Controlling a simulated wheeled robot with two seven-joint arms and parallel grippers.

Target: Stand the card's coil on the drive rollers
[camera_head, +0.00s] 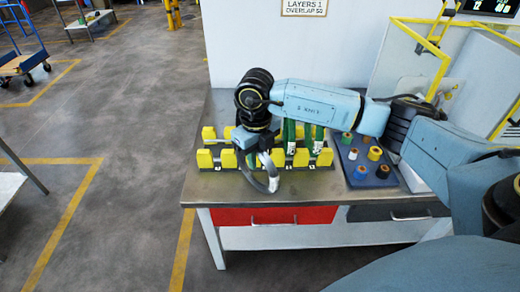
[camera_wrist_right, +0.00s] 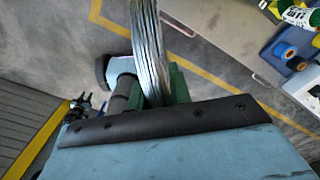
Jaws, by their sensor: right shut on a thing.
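A grey metallic coil (camera_head: 270,182) hangs in my right gripper (camera_head: 262,158) over the left half of a rack (camera_head: 312,160) with yellow blocks. My right gripper is shut on the coil's upper edge. In the right wrist view the coil's striped grey band (camera_wrist_right: 150,45) runs up from between the dark and green finger parts. I cannot tell whether the coil's lower edge touches the rack or table. A card (camera_head: 304,8) on the wall reads "LAYERS 1 OVERLAP 50". I cannot make out the drive rollers. My left gripper is not in view.
Green coils (camera_head: 290,136) stand in the rack behind my right arm. A dark blue tray (camera_head: 358,181) with several coloured spools sits to the right. A yellow-framed machine (camera_head: 440,60) stands at the upper right. The metal table's (camera_head: 200,190) front left corner is clear.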

